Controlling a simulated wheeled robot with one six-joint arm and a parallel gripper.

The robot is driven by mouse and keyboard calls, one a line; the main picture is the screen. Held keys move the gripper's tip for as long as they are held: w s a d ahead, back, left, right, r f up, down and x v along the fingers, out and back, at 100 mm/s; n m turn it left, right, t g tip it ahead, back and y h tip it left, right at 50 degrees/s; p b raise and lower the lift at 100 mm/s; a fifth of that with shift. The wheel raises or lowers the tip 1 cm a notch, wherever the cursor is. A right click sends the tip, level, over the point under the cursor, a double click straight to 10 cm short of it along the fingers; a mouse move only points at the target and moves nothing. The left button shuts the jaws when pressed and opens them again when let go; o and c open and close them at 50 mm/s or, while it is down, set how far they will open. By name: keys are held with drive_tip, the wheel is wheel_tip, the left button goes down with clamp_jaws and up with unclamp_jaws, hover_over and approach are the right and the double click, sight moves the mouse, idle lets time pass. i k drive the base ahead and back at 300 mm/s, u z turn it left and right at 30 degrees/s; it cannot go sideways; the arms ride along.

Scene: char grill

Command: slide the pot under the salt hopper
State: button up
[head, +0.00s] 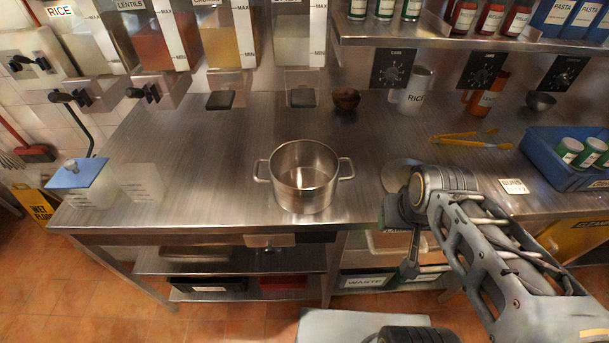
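A steel pot (303,190) with two side handles stands upright and looks empty, near the front edge of the steel counter. Wall hoppers hang at the upper left. Two read RICE (88,45) and LENTILS (178,42). The labels of a yellowish hopper (228,45) and a pale hopper (291,35) are cut off at the top, so I cannot tell which holds salt. The pot stands in front of the pale hopper's outlet, apart from it. My gripper (412,250) is to the right of the pot at the counter's front edge, not touching it; its finger opening is unclear.
A small dark bowl (346,98) sits behind the pot. A RICE mug (415,92), yellow tongs (470,139) and a blue crate (545,160) with green-labelled jars are to the right. A blue-lidded container (82,182) stands at the left.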

sight(303, 173)
drive_tip(key=u, duration=3.65)
drive_tip(key=k, duration=0.95)
drive_tip(key=u, duration=0.2)
